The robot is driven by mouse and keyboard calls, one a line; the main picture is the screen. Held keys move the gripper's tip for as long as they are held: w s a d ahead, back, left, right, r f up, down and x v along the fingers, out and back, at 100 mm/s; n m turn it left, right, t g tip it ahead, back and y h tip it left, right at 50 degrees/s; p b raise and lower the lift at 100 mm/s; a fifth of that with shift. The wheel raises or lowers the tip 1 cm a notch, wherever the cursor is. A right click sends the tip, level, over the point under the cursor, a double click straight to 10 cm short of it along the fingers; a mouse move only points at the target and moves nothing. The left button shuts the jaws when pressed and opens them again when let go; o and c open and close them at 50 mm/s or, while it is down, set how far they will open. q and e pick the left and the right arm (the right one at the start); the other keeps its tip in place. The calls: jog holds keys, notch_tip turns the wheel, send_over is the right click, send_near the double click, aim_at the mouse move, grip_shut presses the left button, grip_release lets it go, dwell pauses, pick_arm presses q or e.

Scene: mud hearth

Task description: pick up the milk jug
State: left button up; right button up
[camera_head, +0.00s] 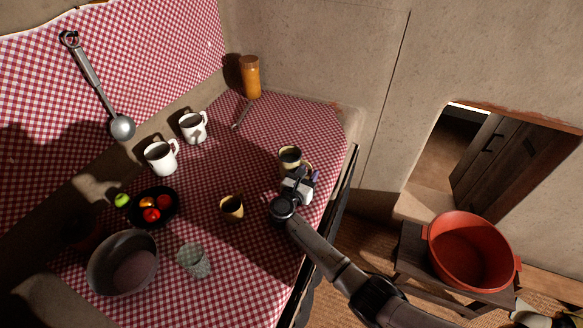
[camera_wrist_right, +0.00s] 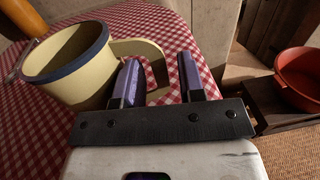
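The milk jug (camera_head: 290,158), cream with a dark blue rim and a side handle, stands upright on the checked cloth near the counter's right side. In the right wrist view the jug (camera_wrist_right: 75,75) is at the upper left, its handle (camera_wrist_right: 150,50) reaching toward the fingers. My right gripper (camera_head: 307,178) is just in front of the jug. In the wrist view its two purple-padded fingers (camera_wrist_right: 162,80) are apart. Part of the handle shows between them, and I see no grip on it. The left finger hides part of the jug and handle. My left gripper is not in view.
A small yellowish cup (camera_head: 231,207), a glass (camera_head: 194,261), a grey pot (camera_head: 123,262), a black fruit plate (camera_head: 153,222) and two white mugs (camera_head: 161,157) (camera_head: 193,127) stand left of the jug. An orange jar (camera_head: 250,78) stands behind. A red basin (camera_head: 470,252) is at right.

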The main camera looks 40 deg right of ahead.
jog(key=shift+w+d, duration=0.15)
jog(key=shift+d, duration=0.1)
grip_shut()
dwell(0.5)
